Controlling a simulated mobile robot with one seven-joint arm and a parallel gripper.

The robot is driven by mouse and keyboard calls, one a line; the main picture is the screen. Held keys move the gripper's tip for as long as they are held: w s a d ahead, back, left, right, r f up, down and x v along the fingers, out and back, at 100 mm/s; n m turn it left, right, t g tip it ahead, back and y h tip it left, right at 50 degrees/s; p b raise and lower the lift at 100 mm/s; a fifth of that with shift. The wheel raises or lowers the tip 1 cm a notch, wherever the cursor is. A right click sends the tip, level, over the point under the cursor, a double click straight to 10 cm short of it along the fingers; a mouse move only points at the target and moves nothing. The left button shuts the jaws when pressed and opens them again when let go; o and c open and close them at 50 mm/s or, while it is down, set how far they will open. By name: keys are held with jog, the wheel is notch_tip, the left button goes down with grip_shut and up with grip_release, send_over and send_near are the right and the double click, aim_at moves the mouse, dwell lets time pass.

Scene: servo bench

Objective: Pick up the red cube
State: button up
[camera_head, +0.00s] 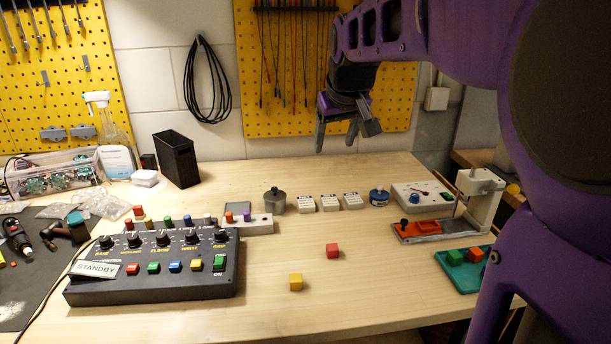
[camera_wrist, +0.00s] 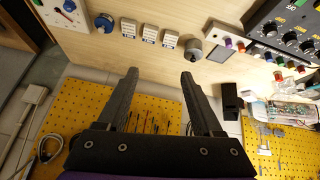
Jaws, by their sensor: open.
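My gripper (camera_head: 344,139) hangs high above the back of the bench, well away from the red cube. Its two fingers are spread and empty; they also show in the wrist view (camera_wrist: 160,74). The red cube is not visible in the wrist view.
A black control box (camera_head: 152,275) with knobs and buttons stands at the left. A teal tray (camera_head: 462,274) with small blocks sits at the right. Small boxes and a grey pot (camera_head: 275,201) line the back. Bench around the red cube is clear.

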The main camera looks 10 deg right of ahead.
jog(key=s+f+m+g, duration=0.2)
jog(key=s+f+g, duration=0.1)
jog(key=s+f, duration=0.55)
jog(key=b, duration=0.2)
send_over(333, 247)
jog(key=s, duration=0.2)
jog(key=f, duration=1)
jog(key=shift+s+d+f, duration=0.15)
jog(key=shift+d+f, duration=0.05)
jog(key=shift+f, duration=0.15)
jog(key=shift+a+b+x, duration=0.2)
jog(key=shift+b+x, duration=0.15)
jog(key=shift+x, duration=1.1)
jog(key=shift+a+b+x, duration=0.15)
jog(key=shift+b+x, duration=0.15)
jog(key=shift+x, duration=1.2)
jog(key=shift+r, duration=0.1)
grip_shut()
